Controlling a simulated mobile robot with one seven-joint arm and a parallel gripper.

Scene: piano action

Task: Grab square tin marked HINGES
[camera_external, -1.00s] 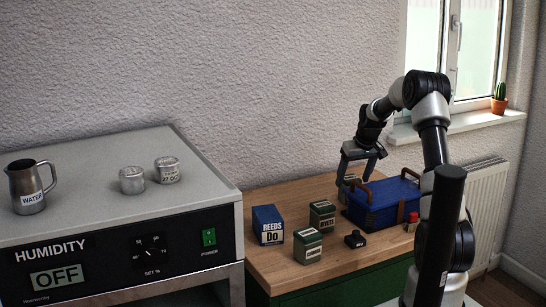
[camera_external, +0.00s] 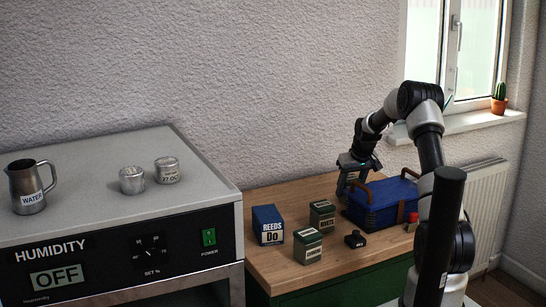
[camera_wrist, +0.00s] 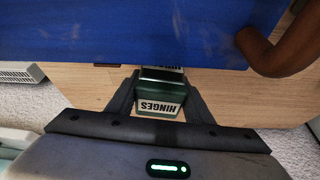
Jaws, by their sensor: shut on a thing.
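The square green tin marked HINGES (camera_wrist: 158,107) shows in the wrist view, with a white label that reads upside down. It sits between the two fingers of my gripper (camera_wrist: 160,88), which is shut on it. In the external view my gripper (camera_external: 352,182) is lowered at the back of the wooden bench, behind the left end of the blue case (camera_external: 385,203). The tin is hidden there by the case and my gripper. The blue case is very close to the tin in the wrist view.
Two similar green tins, one marked RIVETS (camera_external: 322,214) and another (camera_external: 308,246), stand left of the case. A blue REEDS box (camera_external: 268,225) is further left. A small black object (camera_external: 355,239) and a red-topped item (camera_external: 412,222) stand before the case. The wall rises behind.

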